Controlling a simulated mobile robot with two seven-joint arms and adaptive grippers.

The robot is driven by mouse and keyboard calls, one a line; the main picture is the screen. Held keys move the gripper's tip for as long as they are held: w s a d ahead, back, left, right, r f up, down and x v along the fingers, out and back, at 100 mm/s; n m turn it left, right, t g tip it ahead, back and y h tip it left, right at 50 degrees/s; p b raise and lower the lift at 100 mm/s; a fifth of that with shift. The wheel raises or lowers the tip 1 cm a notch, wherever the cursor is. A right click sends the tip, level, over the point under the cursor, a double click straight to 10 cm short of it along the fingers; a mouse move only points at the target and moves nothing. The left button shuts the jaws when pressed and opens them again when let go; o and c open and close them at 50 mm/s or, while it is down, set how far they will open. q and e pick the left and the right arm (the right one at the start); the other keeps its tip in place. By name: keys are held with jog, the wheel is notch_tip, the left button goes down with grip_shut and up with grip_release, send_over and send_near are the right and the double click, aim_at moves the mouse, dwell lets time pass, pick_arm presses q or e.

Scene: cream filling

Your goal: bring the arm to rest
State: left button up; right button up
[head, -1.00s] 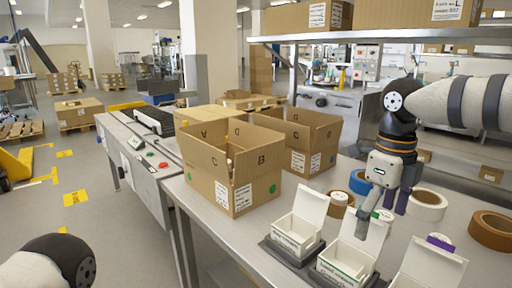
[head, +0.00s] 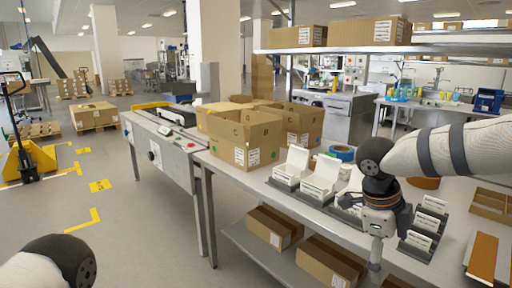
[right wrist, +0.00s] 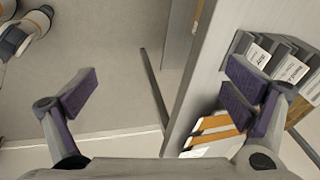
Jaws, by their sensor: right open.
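My right gripper (head: 377,250) hangs pointing down at the front edge of the metal table (head: 330,212) in the head view. In the right wrist view its two purple-padded fingers (right wrist: 165,95) are wide apart with nothing between them. The floor shows below and between them, and the table edge runs beside the right finger. My right arm reaches in from the right of the head view. Part of my left arm shows at the lower left of the head view; its gripper is out of view.
White open-lidded cartons (head: 320,180) stand along the table near my gripper, with a dark rack of small boxes (head: 425,225) to its right. A large cardboard box (head: 240,140) stands farther left. Brown boxes (head: 325,262) lie on the shelf below.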

jog(key=s+f+n+t+h, duration=0.1)
jog(key=s+f+n+t, duration=0.15)
jog(key=f+n, duration=0.6)
jog(key=s+f+n+t+h, duration=0.1)
jog(key=s+f+n, duration=0.3)
jog(key=f, duration=0.8)
jog(key=s+a+f+n+g+y, duration=0.15)
jog(key=s+f+n, duration=0.3)
jog(key=s, duration=0.45)
jog(key=s+a+f+n+g+y, duration=0.1)
jog(key=s+a+f+n+y, duration=0.3)
jog(key=s, duration=0.6)
pick_arm(q)
jog(key=w, duration=0.3)
jog(key=shift+w+r+p, duration=0.1)
jog(key=shift+r+p, duration=0.25)
jog(key=shift+r, duration=0.05)
pick_arm(e)
jog(key=s+d+r+n+g, duration=0.1)
jog(key=s+r+n+g, duration=0.2)
jog(key=s, duration=1.1)
jog(key=shift+d+n+g, duration=0.4)
jog(key=shift+n+g, duration=0.2)
jog(key=shift+n, duration=0.4)
